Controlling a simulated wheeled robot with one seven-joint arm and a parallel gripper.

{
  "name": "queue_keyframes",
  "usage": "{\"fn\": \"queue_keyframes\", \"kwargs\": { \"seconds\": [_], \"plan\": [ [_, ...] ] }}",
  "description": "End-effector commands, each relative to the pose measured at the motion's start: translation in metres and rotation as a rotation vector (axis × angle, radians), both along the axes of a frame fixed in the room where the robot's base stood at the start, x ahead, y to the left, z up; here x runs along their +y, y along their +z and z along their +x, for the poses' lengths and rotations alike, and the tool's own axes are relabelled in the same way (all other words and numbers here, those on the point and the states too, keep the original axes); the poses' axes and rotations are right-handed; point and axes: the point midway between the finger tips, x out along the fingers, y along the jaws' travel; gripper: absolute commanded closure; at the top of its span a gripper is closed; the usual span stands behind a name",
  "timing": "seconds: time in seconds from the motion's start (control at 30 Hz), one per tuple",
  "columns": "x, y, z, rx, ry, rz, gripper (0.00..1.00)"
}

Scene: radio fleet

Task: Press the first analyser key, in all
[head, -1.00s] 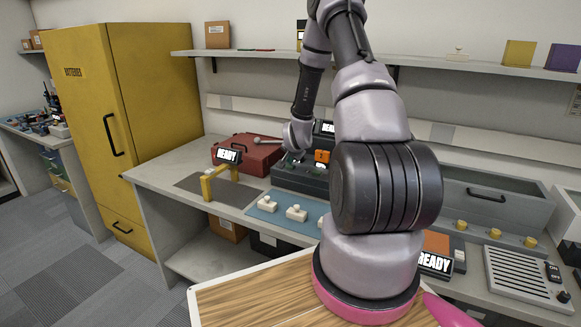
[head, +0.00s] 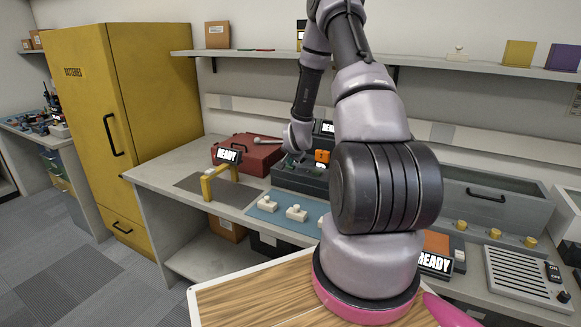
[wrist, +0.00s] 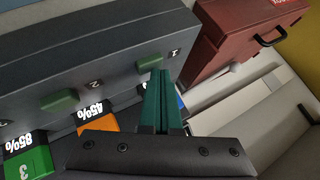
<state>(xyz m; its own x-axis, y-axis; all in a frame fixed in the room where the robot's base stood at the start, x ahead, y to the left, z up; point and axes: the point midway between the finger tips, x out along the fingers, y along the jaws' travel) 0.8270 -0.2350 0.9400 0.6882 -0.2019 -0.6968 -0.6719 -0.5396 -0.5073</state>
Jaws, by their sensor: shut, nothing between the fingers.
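The analyser is a long dark grey box; in the wrist view its face (wrist: 110,50) carries green keys. The key beside the label 1 (wrist: 150,61) stands out from the face, and the key by the label 2 (wrist: 60,101) is further left. My gripper (wrist: 160,76) is shut, its green fingers empty, with the tips just below the first key. I cannot tell whether they touch it. In the head view the analyser (head: 300,182) stands on the bench, partly hidden by my arm, and the fingers are too small to make out clearly.
A blue mat (head: 268,207) with white blocks lies in front.

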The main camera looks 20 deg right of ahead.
Motion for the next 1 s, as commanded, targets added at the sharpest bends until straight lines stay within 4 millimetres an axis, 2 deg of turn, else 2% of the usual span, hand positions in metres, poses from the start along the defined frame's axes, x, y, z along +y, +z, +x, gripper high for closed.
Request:
{"fn": "queue_keyframes", "kwargs": {
  "seconds": [0.27,0.63,1.0],
  "plan": [
    [0.000,0.014,0.000,-0.001,0.001,0.000,1.00],
    [0.000,0.018,0.000,-0.001,0.000,0.000,1.00],
    [0.000,0.053,0.000,-0.002,0.000,-0.002,1.00]
  ]
}}
